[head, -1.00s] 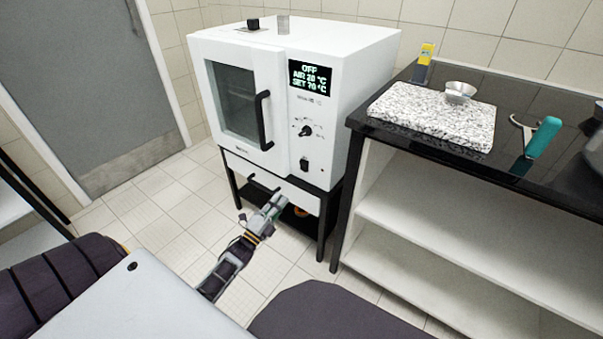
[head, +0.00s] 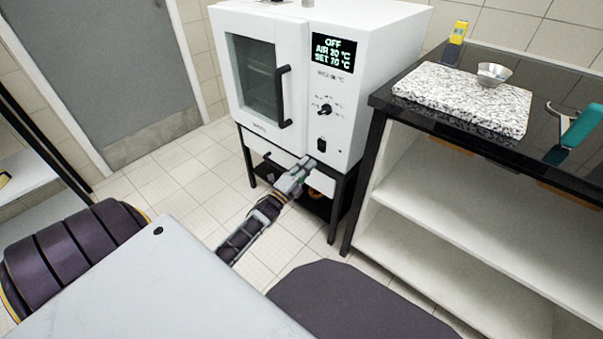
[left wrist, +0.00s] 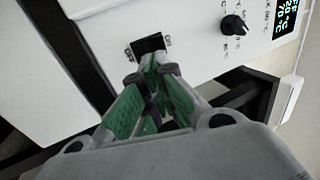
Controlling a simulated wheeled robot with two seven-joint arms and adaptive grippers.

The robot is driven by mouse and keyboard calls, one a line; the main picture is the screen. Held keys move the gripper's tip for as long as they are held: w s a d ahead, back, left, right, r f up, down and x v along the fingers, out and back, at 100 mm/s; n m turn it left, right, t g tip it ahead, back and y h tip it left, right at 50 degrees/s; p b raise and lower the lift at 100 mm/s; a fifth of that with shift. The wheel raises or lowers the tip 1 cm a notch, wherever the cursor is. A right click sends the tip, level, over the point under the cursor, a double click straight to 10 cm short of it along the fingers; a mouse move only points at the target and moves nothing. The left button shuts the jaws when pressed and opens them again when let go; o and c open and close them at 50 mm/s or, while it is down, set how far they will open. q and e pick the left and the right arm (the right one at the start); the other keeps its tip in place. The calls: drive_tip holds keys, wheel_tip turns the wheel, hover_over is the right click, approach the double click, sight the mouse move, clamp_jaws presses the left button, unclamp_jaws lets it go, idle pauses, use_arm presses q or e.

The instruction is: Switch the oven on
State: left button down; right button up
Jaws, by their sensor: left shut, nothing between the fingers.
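The white oven (head: 262,28) stands on a black frame, its door closed with a black handle (head: 284,96). Its display (head: 333,50) reads OFF, AIR 20 °C, SET 70 °C. Below the display are a black dial (head: 324,110) and a black rocker switch (head: 321,143). In the left wrist view the switch (left wrist: 148,45) lies just beyond the fingertips, with small lettering around it. My left gripper (head: 305,165) is shut and empty, just below and left of the switch; its fingertips show close to the switch (left wrist: 153,65). Whether they touch it I cannot tell. My right gripper is not in view.
A drawer front (head: 275,157) sits under the oven. Tiled floor is clear at left.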

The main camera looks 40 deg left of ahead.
sight(323, 146)
use_arm(q)
drive_tip(key=b+x, duration=0.1)
drive_tip(key=x, duration=0.3)
drive_tip(key=shift+w, duration=0.25)
drive_tip(key=shift+w+d+r+b, duration=0.1)
drive_tip(key=shift+w+r+b, duration=0.25)
drive_tip(key=shift+w, duration=0.25)
drive_tip(key=shift+w+r, duration=0.1)
drive_tip(key=shift+w, duration=0.3)
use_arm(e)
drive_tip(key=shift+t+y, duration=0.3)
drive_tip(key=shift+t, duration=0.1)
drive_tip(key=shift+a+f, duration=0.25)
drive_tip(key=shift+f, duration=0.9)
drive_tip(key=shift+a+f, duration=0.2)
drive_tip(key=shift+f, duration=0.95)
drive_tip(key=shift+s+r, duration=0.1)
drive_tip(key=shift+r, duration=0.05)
